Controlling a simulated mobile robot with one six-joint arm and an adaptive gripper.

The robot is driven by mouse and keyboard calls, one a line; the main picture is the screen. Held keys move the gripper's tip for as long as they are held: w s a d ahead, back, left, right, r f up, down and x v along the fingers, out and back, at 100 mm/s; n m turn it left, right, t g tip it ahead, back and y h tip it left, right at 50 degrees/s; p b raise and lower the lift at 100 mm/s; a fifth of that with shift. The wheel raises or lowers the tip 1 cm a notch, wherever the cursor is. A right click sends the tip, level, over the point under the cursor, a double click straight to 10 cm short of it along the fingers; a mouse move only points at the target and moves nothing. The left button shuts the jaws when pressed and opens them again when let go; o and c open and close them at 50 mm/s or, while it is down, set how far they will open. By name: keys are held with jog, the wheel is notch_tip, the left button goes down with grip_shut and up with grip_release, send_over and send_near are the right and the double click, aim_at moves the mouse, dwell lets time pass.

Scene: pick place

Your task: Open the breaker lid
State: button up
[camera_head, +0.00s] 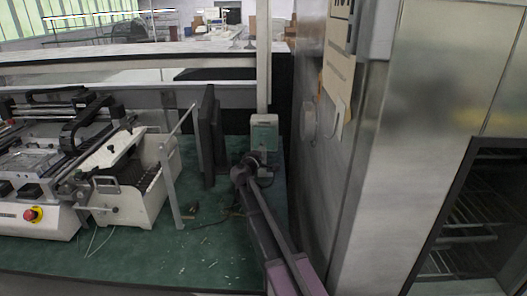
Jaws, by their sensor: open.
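A small pale grey-green box, which looks like the breaker (264,130), stands at the far end of the green bench against a white post. Its lid cannot be told apart at this size. My arm reaches up from the bottom of the view, and my gripper (256,161) is just in front of and below the box, slightly to its left. The gripper is open and dark, and its fingers are small in the view. I cannot tell whether it touches the box.
A dark upright panel (208,137) stands left of my gripper. White machines (135,180) with a red button (31,214) fill the bench's left side. A metal cabinet (345,150) rises close on the right. The green bench top (200,262) is mostly clear in front.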

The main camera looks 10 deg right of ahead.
jog(key=shift+d, duration=0.1)
grip_shut()
jog(key=shift+r+p, duration=0.15)
jog(key=shift+p, duration=0.15)
